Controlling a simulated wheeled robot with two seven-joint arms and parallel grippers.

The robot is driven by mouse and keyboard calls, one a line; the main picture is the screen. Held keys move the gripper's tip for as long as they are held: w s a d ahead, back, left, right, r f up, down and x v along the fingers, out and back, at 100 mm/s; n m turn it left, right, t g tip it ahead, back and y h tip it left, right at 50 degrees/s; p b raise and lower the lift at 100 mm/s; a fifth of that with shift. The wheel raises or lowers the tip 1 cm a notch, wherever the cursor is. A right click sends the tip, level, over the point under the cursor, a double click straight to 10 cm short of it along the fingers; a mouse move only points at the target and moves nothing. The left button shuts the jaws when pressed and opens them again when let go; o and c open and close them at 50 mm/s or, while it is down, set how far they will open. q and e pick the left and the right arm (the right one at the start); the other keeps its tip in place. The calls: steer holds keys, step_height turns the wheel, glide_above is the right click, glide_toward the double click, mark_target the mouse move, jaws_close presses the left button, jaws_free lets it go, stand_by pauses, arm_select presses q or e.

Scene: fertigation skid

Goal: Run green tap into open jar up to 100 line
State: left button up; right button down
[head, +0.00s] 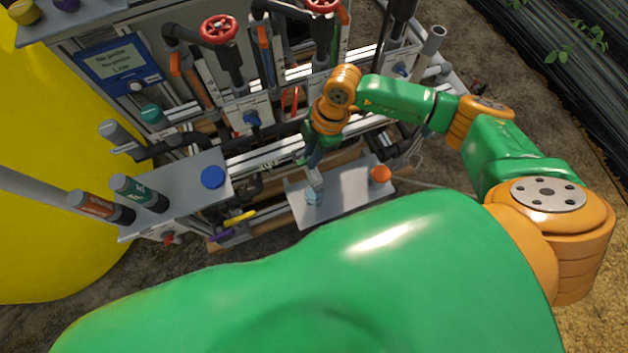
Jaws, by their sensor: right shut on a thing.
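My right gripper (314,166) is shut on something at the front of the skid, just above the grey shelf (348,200). The wrist hides most of what it grips, so I cannot tell what it is. A small pale-blue, open-looking jar (312,198) stands on this shelf, right below the gripper. I cannot tell its level or any line on it. I cannot make out the green tap; the arm covers that part of the skid. My left gripper is out of view.
An orange-topped container (381,174) stands on the same shelf. A blue-capped one (212,177) stands on the left shelf. Red valve wheels (219,29), pipes and a blue display panel (118,65) crowd the skid. A yellow tank (50,170) fills the left.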

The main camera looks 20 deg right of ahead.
steer(key=c, duration=0.7)
jaws_free()
steer(key=v, duration=0.7)
steer(key=shift+d, duration=0.1)
